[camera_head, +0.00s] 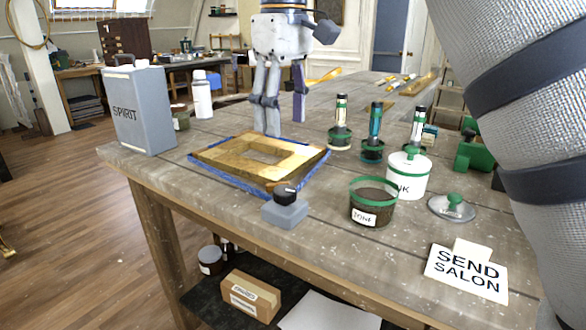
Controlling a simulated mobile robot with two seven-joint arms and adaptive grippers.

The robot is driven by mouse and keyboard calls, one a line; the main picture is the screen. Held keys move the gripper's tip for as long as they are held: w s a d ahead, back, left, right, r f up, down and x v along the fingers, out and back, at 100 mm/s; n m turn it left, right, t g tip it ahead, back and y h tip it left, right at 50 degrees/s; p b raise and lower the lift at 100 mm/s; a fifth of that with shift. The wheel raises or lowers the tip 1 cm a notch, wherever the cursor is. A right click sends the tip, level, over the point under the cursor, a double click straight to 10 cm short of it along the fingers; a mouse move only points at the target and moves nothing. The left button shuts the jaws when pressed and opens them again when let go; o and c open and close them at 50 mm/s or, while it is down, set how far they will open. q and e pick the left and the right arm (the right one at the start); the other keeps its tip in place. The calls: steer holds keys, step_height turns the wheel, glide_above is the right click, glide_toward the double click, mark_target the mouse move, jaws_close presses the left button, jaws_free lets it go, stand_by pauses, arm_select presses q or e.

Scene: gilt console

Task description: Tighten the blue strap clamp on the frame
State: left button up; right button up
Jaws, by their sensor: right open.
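The wooden frame (232,151) lies flat on the near left part of the workbench, with a rectangular opening in its middle. The blue strap (225,186) runs around its outer edge. The clamp body (285,210), a grey-blue block with a black knob (285,192) on top, sits at the frame's near right corner. My right gripper (285,128) points down at the frame's far side, with its fingers apart and nothing seen between them. It is away from the knob. Whether its fingertips touch anything is unclear. My left gripper is not in view.
A grey SPIRIT can (138,110) and white bottle (202,95) stand left of the frame. A dark-filled tub (372,208), white pot (408,180), green-collared tools (375,135) and SEND SALON card (467,271) are to the right. My arm covers the right side.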

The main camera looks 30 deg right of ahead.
mark_target(283, 188)
steer(key=f, duration=1.2)
steer(key=shift+s+a+f+p, duration=0.1)
steer(key=shift+a+f+p, duration=0.05)
steer(key=shift+a+p, duration=0.15)
steer(key=shift+c, duration=0.3)
steer(key=c, duration=1.1)
